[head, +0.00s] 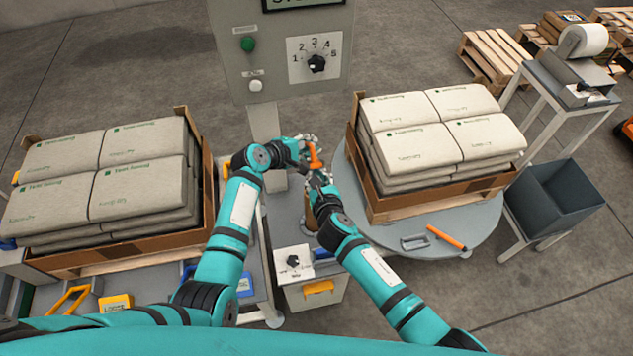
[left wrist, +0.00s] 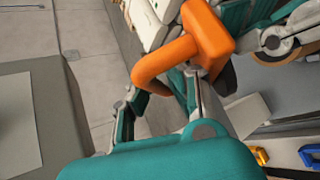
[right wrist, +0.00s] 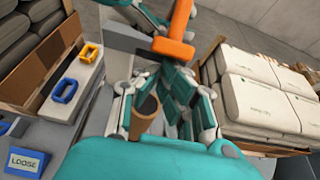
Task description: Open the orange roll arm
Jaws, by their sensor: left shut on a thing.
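The orange roll arm (head: 314,157) is a short bent bar in the middle of the head view, beside the grey post. My left gripper (head: 306,147) is shut on it; its bent orange end fills the upper middle of the left wrist view (left wrist: 185,52). In the right wrist view the orange arm (right wrist: 175,42) stands just beyond my right gripper. My right gripper (right wrist: 165,105) is just below the left one, its fingers spread apart. A brown cardboard tube (right wrist: 145,113) shows between these fingers; I cannot tell whether they touch it.
Two sack-loaded pallet boxes flank my arms, left (head: 195,240) and right (head: 430,205), the right one on a round turntable (head: 470,237). An orange-handled tool (head: 446,237) lies on its rim. A control panel (head: 280,75) stands ahead.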

